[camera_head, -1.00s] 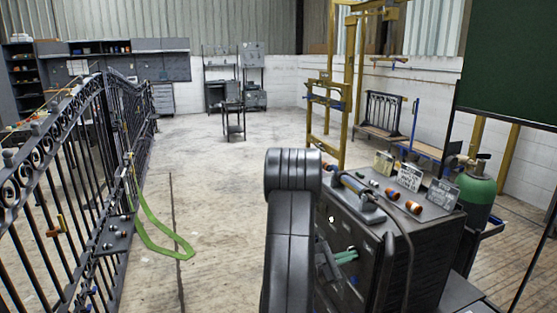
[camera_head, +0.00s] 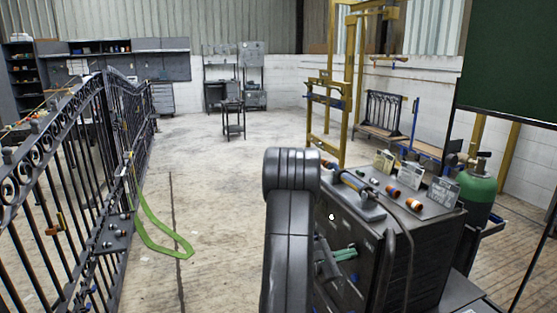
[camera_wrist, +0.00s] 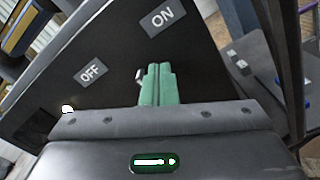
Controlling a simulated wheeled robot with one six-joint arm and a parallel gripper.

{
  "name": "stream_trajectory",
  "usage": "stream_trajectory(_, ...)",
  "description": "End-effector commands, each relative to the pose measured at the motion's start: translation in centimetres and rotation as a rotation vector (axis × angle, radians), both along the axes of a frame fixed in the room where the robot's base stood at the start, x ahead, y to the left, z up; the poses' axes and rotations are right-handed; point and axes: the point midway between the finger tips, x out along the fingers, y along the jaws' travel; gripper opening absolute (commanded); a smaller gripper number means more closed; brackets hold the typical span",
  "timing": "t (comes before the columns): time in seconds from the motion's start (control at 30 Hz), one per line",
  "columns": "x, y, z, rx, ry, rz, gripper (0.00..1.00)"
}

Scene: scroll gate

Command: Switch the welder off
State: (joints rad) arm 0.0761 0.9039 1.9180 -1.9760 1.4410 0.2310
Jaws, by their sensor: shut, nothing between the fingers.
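The welder (camera_head: 430,255) is a dark cabinet at the right of the head view. Its front panel (camera_wrist: 110,45) fills much of the wrist view, with an ON label (camera_wrist: 162,17) at the upper right and an OFF label (camera_wrist: 91,73) at the lower left. My gripper (camera_wrist: 157,72) has green fingers, shut and empty, in front of the panel between the labels; it also shows in the head view (camera_head: 346,253). A small silver switch lever (camera_wrist: 139,76) stands just left of the fingertips; I cannot tell whether they touch. A white lamp (camera_wrist: 68,109) glows below OFF.
Orange-capped rolls and small signs (camera_head: 411,175) lie on the welder's top. A green gas cylinder (camera_head: 477,190) stands behind it at the right. A black iron gate (camera_head: 75,190) runs along the left. The floor between gate and welder is mostly clear, with a green strap on it.

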Motion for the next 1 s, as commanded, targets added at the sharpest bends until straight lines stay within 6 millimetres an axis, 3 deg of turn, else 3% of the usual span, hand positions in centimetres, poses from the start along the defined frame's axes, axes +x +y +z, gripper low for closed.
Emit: stream_trajectory(1.0,0.77,0.29,0.54,0.000,-0.001,0.001,0.00)
